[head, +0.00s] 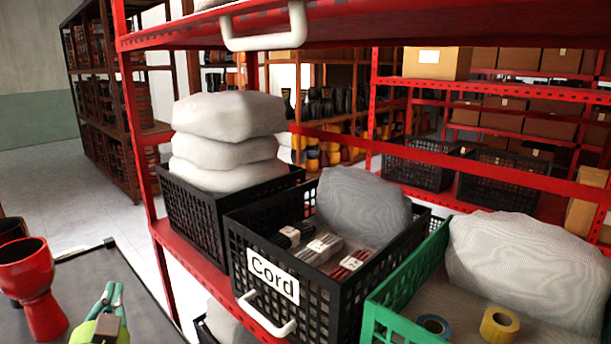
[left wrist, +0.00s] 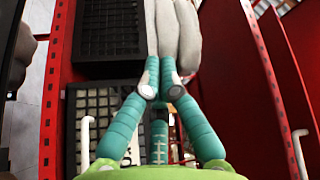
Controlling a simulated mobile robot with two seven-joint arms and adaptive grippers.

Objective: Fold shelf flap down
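The red shelf panel (head: 420,27) runs across the top of the head view, raised above the crates, with a white handle (head: 263,30) on its front edge. I cannot tell for sure which part is the flap. My left gripper (head: 113,288), green with teal fingers, is low at the left, apart from both handles. My right gripper is not in view.
A black crate labelled Cord (head: 275,278), a black crate with white sacks (head: 228,140) and a green crate (head: 395,325) fill the lower shelf. A red goblet drum (head: 35,285) stands on a dark surface at the left. Open floor (head: 50,185) lies behind it.

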